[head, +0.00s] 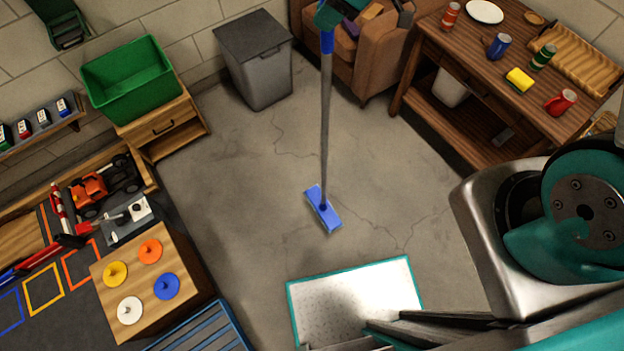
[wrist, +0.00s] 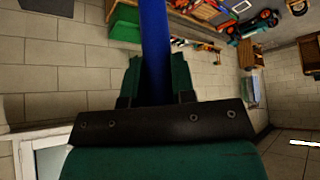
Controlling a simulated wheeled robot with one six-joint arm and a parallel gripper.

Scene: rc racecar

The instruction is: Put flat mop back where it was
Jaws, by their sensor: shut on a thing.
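The flat mop has a blue rectangular head (head: 323,208), a long grey pole (head: 325,120) and a blue grip at its top. In the head view it hangs nearly upright over the middle of the floor. I cannot tell whether its head touches the concrete. My gripper (head: 329,14) is at the top edge of the head view, shut around the blue grip. In the wrist view the blue grip (wrist: 155,45) stands between the two dark green fingers of my gripper (wrist: 158,78). The mop's head is out of the wrist view.
A white mat with a teal border (head: 297,318) lies in front of the mop. A grey bin (head: 262,75), a brown armchair (head: 366,68) and a wooden table (head: 440,62) stand behind. A green crate (head: 128,82) and a peg board (head: 136,250) are at left. Floor around the mop is clear.

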